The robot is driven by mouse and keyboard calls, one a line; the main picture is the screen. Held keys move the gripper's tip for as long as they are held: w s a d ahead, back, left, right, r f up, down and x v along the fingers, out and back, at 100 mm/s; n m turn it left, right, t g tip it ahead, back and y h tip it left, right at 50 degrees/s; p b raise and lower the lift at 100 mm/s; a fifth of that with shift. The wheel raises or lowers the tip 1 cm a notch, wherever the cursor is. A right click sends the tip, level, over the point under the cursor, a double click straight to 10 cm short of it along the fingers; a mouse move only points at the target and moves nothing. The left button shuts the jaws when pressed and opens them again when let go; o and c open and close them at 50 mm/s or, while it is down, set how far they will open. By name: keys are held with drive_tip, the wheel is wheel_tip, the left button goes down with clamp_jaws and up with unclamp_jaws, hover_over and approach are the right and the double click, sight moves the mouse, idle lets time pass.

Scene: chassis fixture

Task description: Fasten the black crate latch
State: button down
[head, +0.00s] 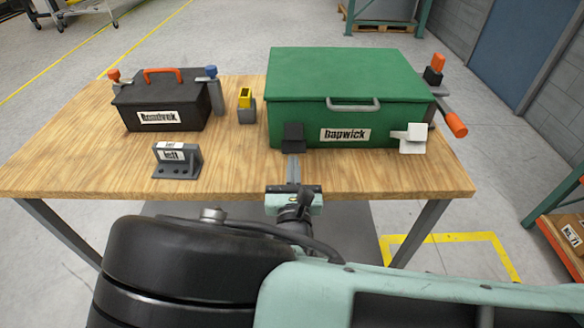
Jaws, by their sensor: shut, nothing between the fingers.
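A green crate (345,78) with a grey front handle and a "Bapwick" label stands on the right of the wooden table. A black latch (293,134) is on the left of its front face, and a white latch (411,138) is on the right, sticking out. My gripper (293,160) is shut and empty. Its narrow fingers point at the crate, right at the lower edge of the black latch in this view. I cannot tell whether they touch it. The latch's lower part may be hidden behind the fingers.
A dark box (163,100) with an orange handle stands at the left. A yellow-topped grey block (246,104) is between it and the crate. A grey bracket (177,162) is near the front edge. An orange-ended lever (455,124) juts out right of the crate.

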sight(294, 125)
drive_tip(key=r+p, duration=0.1)
drive_tip(key=p, duration=0.1)
drive_tip(key=shift+r+g+p, duration=0.35)
drive_tip(key=shift+g+p, duration=0.05)
drive_tip(key=w+r+g+p, duration=0.1)
drive_tip(key=r+g+p, duration=0.1)
drive_tip(key=p, duration=0.2)
drive_tip(key=w+r+g+p, duration=0.1)
drive_tip(key=r+g+p, duration=0.1)
drive_tip(key=r+p, duration=0.1)
drive_tip(key=w+r+g+p, duration=0.1)
drive_tip(key=r+g+p, duration=0.1)
drive_tip(key=p, duration=0.3)
drive_tip(key=shift+d+r+g, duration=0.1)
drive_tip(key=shift+r+g, duration=0.05)
drive_tip(key=shift+g, duration=0.25)
drive_tip(key=shift+w+r+g+p, duration=0.5)
drive_tip(key=shift+w+g+p, duration=0.25)
drive_tip(key=shift+g, duration=0.2)
drive_tip(key=shift+w+r+g+p, duration=0.5)
drive_tip(key=shift+w+g+p, duration=0.15)
drive_tip(key=shift+w+g, duration=0.25)
drive_tip(key=shift+r, duration=0.1)
